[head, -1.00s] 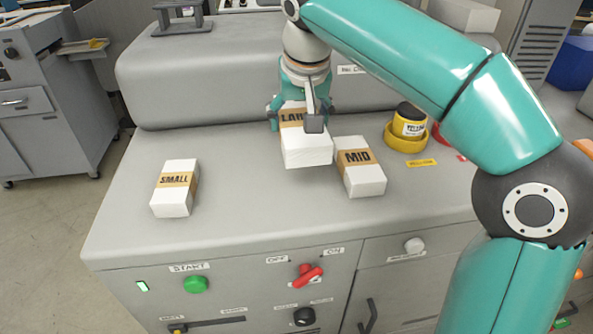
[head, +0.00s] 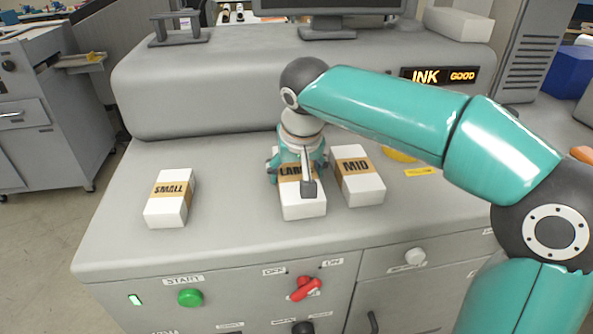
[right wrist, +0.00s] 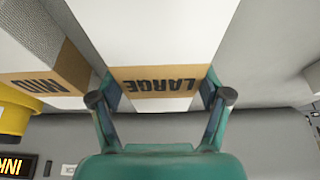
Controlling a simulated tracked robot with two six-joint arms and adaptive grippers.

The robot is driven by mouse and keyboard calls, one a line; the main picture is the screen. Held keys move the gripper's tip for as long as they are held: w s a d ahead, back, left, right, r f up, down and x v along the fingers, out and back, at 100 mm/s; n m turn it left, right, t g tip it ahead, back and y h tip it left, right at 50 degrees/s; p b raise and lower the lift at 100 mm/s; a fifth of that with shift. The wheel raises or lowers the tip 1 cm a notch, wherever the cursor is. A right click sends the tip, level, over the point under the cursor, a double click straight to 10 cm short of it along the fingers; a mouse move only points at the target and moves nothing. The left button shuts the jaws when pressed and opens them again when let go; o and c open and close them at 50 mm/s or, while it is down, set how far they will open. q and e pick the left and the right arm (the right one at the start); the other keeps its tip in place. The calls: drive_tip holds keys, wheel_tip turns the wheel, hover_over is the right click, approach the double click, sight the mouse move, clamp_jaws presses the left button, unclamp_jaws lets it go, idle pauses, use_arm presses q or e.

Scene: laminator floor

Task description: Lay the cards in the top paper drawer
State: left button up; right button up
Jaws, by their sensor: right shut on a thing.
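A white pack with a brown band marked LARGE (head: 304,206) is at the middle of the grey machine top. My right gripper (head: 298,166) is shut on it, with a finger on each side of the band; the grip also shows in the right wrist view (right wrist: 162,98). The pack is on or just above the top; I cannot tell which. A pack marked MID (head: 361,190) lies close to its right. A pack marked SMALL (head: 168,211) lies apart to the left. I cannot make out an open paper drawer. My left gripper is not in view.
The machine front carries a green START button (head: 190,298) and a red switch (head: 306,288). A raised grey housing (head: 200,95) stands behind the packs, with a lit INK sign (head: 438,76) at right. The top is clear between SMALL and LARGE.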

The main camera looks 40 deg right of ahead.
drive_tip(key=shift+f, duration=0.15)
drive_tip(key=o, duration=1.4)
drive_tip(key=shift+o, duration=0.2)
